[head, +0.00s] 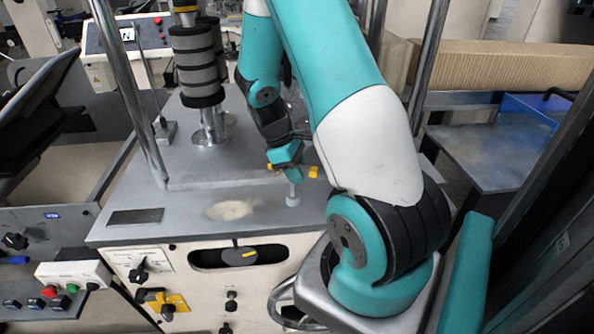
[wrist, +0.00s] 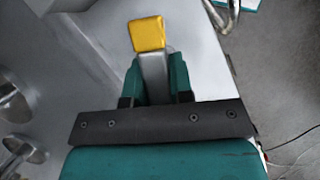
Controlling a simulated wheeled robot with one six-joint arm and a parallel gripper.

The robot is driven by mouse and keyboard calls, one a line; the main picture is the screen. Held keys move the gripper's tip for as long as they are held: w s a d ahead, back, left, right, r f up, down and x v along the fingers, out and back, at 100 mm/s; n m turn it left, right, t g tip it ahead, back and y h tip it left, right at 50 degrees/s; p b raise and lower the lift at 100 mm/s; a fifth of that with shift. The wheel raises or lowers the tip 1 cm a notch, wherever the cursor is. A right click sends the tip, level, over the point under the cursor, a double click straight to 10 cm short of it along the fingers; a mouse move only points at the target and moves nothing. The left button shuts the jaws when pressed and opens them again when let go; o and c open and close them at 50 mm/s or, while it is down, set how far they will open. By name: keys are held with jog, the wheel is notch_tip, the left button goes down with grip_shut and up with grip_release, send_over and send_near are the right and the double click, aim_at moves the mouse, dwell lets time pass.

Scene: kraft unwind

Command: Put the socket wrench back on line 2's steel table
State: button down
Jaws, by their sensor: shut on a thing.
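My gripper (head: 288,168) is shut on the socket wrench and points down over the grey top of a machine cabinet. The wrench has yellow ends (head: 314,172) on either side of my fingers and a grey shaft (head: 293,195) reaching down. Its lower end is at or just above the grey top; I cannot tell if it touches. In the wrist view a yellow end (wrist: 147,33) and grey metal (wrist: 154,72) show between the fingers. A steel table (head: 480,153) stands at the right. I see no label telling which surface is line 2's.
A banded roller column (head: 199,65) stands on the cabinet top (head: 260,225), with chrome posts (head: 128,95) around it. A tan patch (head: 230,210) lies left of the wrench. A blue bin (head: 530,110) is on the right table. Corrugated kraft material (head: 500,65) is behind it.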

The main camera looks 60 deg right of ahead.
jog(key=shift+f, duration=0.2)
jog(key=c, duration=1)
grip_release()
jog(key=b+v, duration=0.2)
jog(key=v, duration=1)
jog(key=shift+r, duration=0.25)
jog(key=shift+a+r, duration=0.1)
jog(key=shift+a, duration=0.15)
jog(key=a+r+n+t, duration=0.2)
jog(key=a+r+t, duration=0.1)
jog(key=a, duration=1)
jog(key=s+a+r+y, duration=0.1)
jog(key=s+a+y, duration=0.1)
jog(key=s+a, duration=0.4)
jog(key=s+a+r+n+t+y, duration=0.1)
jog(key=s+a, duration=0.6)
jog(key=a, duration=0.7)
jog(key=r+y, duration=0.1)
jog(key=y, duration=0.1)
jog(key=shift+s+r+y, duration=0.2)
jog(key=shift+r+y, duration=0.1)
jog(key=shift+r, duration=0.05)
